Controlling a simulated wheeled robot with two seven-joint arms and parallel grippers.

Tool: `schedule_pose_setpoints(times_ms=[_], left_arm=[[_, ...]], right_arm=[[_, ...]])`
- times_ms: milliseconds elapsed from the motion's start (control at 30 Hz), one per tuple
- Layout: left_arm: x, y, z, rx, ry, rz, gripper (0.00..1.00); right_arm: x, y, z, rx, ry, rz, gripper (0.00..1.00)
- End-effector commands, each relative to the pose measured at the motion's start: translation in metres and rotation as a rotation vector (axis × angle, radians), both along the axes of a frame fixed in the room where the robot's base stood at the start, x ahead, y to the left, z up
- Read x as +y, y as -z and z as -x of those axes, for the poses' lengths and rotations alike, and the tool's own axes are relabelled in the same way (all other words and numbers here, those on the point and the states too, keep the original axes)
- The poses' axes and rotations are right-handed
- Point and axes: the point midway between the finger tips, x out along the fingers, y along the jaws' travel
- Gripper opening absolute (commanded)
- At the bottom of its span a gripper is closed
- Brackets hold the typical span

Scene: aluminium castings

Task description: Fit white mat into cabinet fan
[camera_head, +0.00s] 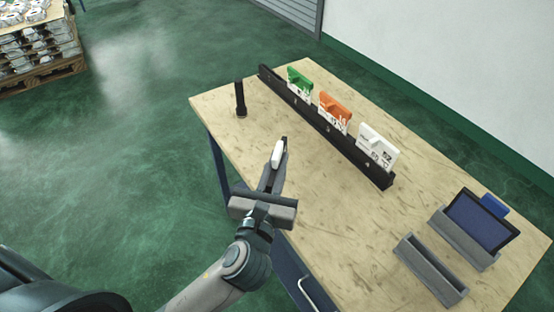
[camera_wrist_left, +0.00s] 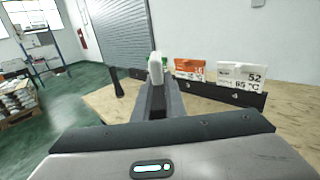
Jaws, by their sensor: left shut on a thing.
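My left gripper (camera_head: 274,172) is shut on a small white piece (camera_head: 279,153) with rounded ends, held over the table's near left part. In the left wrist view the white piece (camera_wrist_left: 155,67) stands up between the fingers (camera_wrist_left: 157,92), seen nearly edge-on. I cannot tell whether it is the white mat. A white plate (camera_head: 378,147) printed with 52 and 65 °C stands in the black rack (camera_head: 352,156), apart from the gripper. No part is clearly recognisable as the cabinet fan. My right gripper is not in view.
An orange plate (camera_head: 335,108) and a green plate (camera_head: 299,83) share the rack. A short black post (camera_head: 240,100) stands left of it. At right are an empty grey holder (camera_head: 431,272) and another holding a dark blue panel (camera_head: 480,222). The table middle is clear.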

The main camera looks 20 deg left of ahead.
Motion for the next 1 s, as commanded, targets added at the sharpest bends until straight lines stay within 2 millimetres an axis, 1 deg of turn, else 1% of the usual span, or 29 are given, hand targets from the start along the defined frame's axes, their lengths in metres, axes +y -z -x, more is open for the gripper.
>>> schedule_pose_setpoints(times_ms=[33,200,300,400,533,767,867,1000], left_arm=[[-0.013,-0.011,-0.012,-0.005,-0.008,0.009,0.00],[-0.049,-0.035,-0.039,-0.001,-0.025,0.007,0.00],[-0.064,-0.046,-0.049,0.003,-0.028,0.004,0.00],[-0.073,-0.053,-0.054,0.005,-0.028,0.002,0.00],[-0.077,-0.055,-0.056,0.007,-0.028,-0.001,0.00],[-0.076,-0.054,-0.056,0.007,-0.028,-0.001,0.00],[-0.075,-0.053,-0.057,0.007,-0.028,-0.001,0.00],[-0.068,-0.047,-0.064,0.008,-0.028,-0.004,0.00]], right_arm=[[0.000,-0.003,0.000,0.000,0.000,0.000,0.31],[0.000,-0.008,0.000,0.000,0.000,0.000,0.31],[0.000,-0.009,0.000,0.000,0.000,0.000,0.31],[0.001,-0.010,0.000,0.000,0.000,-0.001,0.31],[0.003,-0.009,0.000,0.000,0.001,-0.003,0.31],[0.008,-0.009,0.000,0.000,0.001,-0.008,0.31],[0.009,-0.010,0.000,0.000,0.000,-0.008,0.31],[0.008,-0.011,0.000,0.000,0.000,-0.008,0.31]])
